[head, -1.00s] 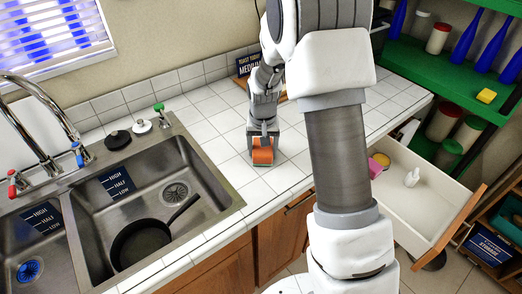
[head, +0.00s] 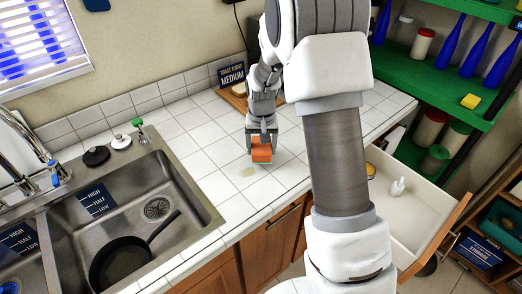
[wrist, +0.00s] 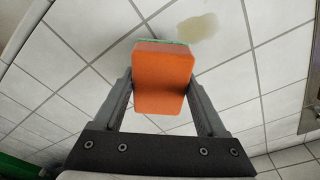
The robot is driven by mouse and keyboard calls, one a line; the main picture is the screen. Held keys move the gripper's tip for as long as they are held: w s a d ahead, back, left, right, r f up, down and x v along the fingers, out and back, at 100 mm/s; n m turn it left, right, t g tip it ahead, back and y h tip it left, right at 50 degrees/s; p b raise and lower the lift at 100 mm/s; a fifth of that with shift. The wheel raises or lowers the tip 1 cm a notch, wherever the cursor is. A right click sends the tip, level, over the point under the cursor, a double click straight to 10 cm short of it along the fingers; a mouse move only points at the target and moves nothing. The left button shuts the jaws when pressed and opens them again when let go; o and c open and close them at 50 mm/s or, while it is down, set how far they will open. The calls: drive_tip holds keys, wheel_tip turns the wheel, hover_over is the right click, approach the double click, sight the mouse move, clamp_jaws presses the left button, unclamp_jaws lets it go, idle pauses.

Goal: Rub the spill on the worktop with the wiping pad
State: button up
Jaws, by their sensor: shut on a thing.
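The wiping pad (head: 261,151) is an orange block; the wrist view shows a thin green layer along the far edge of the pad (wrist: 162,78). My gripper (head: 262,135) is shut on the pad, with a finger on each side in the wrist view (wrist: 160,98). The spill is a faint beige patch (head: 247,172) on the white tiled worktop (head: 212,152). It lies just in front and to the left of the pad in the head view. In the wrist view the spill (wrist: 197,27) shows beyond the pad, uncovered. I cannot tell whether the pad touches the tiles.
A sink (head: 190,222) with a black pan (head: 122,262) lies to the left. A board (head: 236,97) with a sign (head: 231,75) stands at the back. An open drawer (head: 418,218) juts out at right, below green shelves (head: 440,85).

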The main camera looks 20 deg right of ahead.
drive_tip(key=shift+r+p, duration=1.6)
drive_tip(key=shift+r, duration=1.15)
drive_tip(key=shift+a, duration=0.1)
